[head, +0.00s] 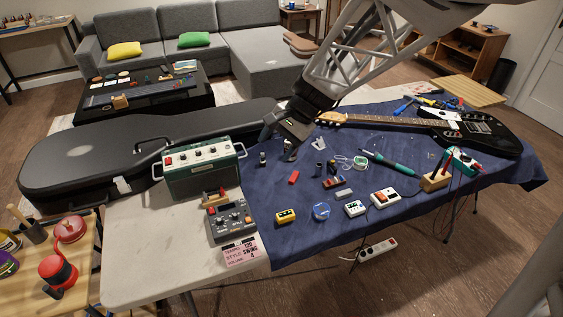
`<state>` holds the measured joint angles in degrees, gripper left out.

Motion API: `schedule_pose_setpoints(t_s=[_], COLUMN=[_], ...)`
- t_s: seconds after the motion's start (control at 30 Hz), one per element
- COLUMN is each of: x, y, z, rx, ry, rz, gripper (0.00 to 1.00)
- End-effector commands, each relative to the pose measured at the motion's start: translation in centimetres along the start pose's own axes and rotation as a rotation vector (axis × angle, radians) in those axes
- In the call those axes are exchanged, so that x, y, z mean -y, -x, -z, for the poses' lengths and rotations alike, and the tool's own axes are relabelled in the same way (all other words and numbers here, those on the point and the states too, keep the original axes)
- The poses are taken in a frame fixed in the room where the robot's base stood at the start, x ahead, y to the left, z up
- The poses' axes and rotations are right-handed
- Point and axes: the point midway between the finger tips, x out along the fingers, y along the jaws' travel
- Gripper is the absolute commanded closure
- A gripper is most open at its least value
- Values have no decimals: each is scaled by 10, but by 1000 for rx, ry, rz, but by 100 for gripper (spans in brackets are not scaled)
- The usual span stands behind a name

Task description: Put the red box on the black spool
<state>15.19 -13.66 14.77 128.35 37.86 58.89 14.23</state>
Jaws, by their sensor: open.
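A small red box (293,177) lies on the blue cloth, left of the cloth's middle.
A green amplifier (203,168) and a grey pedal (231,220) stand at the left. A black guitar case (70,180) lies behind them. A guitar (480,133) lies at the far right.

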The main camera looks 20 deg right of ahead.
Motion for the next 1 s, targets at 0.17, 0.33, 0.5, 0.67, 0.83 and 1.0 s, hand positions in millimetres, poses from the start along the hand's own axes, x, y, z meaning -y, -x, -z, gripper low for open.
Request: schedule_pose_setpoints(t_s=[0.17, 0.33, 0.5, 0.67, 0.83, 1.0], x=[-16, -34, -55, -75, -94, -105], y=[12, 21, 32, 41, 49, 54], z=[-46, -81, -113, -138, -156, -166], rx=[-64, -127, -192, -257, -315, -350], ry=[187, 359, 531, 689, 826, 905], rz=[-89, -174, -257, -335, -404, -446], gripper=[34, 34, 34, 34, 34, 34])
